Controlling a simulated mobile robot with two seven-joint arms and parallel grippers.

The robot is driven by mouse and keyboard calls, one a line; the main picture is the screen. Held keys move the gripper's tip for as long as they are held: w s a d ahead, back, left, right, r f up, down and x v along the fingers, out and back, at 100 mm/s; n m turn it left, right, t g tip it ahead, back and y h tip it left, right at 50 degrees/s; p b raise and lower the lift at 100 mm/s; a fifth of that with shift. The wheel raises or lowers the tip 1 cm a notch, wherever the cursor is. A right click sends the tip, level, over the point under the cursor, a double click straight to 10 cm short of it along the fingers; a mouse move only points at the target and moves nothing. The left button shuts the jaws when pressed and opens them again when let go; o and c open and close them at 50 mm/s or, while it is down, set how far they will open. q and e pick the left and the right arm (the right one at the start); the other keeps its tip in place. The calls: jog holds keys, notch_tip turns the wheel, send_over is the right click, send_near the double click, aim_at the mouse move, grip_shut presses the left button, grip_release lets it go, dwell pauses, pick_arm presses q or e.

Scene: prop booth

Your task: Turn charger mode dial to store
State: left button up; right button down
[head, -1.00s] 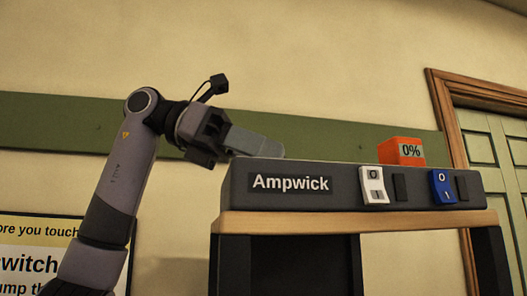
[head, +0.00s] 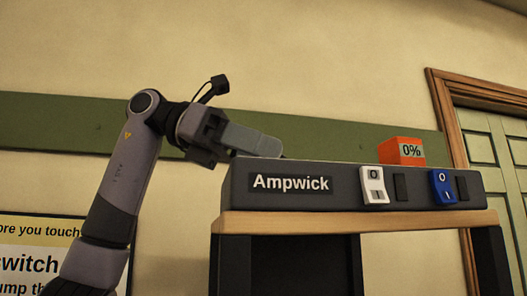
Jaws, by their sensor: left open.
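The charger is a dark grey box labelled Ampwick (head: 335,186), seen from low in front on a wooden-topped stand. Its front carries a white rocker switch (head: 374,185) and a blue rocker switch (head: 443,186), each beside a small black block. No mode dial can be made out; the top face of the box is hidden from this low angle. My left gripper (head: 262,146) is at the box's upper left edge, its grey fingers pointing right, just above or behind the top. The gap between the fingers is hard to see. My right gripper is out of view.
An orange block with a 0% display (head: 403,151) stands on or behind the box's top at the right. The wooden stand top (head: 320,222) has dark legs. A yellow sign (head: 38,255) hangs at lower left. A green door (head: 497,160) is at the right.

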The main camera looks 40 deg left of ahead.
pick_arm(q)
jog(key=v, duration=0.7)
dwell(0.6)
